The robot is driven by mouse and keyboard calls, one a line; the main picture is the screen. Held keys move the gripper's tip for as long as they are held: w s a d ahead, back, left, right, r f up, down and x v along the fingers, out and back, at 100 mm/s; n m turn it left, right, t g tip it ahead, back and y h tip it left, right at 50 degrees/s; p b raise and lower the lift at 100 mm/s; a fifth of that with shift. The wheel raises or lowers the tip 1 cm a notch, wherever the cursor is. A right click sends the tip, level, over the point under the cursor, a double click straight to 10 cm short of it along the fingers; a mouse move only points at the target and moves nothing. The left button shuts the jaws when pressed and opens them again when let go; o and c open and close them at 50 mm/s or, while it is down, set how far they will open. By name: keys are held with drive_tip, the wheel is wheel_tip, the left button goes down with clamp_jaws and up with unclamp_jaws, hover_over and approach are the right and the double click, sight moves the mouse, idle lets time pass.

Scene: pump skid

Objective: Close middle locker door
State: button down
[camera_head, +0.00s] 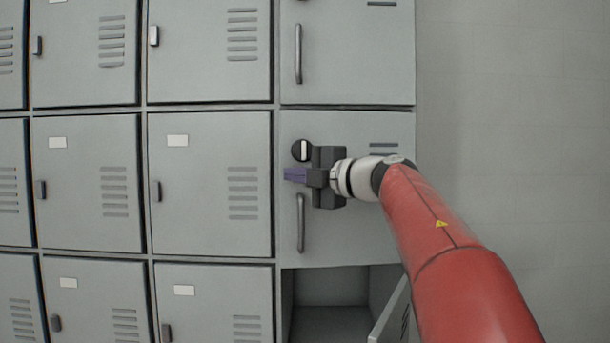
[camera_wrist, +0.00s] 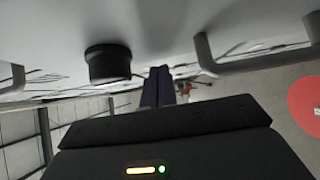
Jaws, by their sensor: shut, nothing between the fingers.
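The middle locker door (camera_head: 350,245) is the grey door in the right-hand column, between an upper and a lower locker. It looks flush or nearly flush with its frame; a small gap cannot be ruled out. It has a black round knob (camera_head: 302,151) with a white bar and a vertical grey handle (camera_head: 300,222) at its left side. My gripper (camera_head: 293,175) is in front of the door, its purple fingers shut and empty between knob and handle. In the wrist view the fingers (camera_wrist: 158,88) lie between the black knob (camera_wrist: 108,64) and the handle (camera_wrist: 204,50). Contact with the door cannot be told.
Below, the lower right locker (camera_head: 332,322) is open, its door (camera_head: 392,308) swung out to the right. The upper right door (camera_head: 350,55) is shut. Other shut lockers (camera_head: 210,210) fill the left. A bare wall (camera_head: 520,120) is at the right.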

drive_tip(key=shift+w, duration=0.4)
drive_tip(key=w+p, duration=0.1)
drive_tip(key=w+m+t+h+p, duration=0.1)
drive_tip(key=p, duration=0.1)
drive_tip(key=w+t+h+p, duration=0.1)
drive_tip(key=shift+w+a+r+m, duration=0.1)
drive_tip(key=shift+w+a+m, duration=0.2)
drive_tip(key=shift+w+m, duration=0.1)
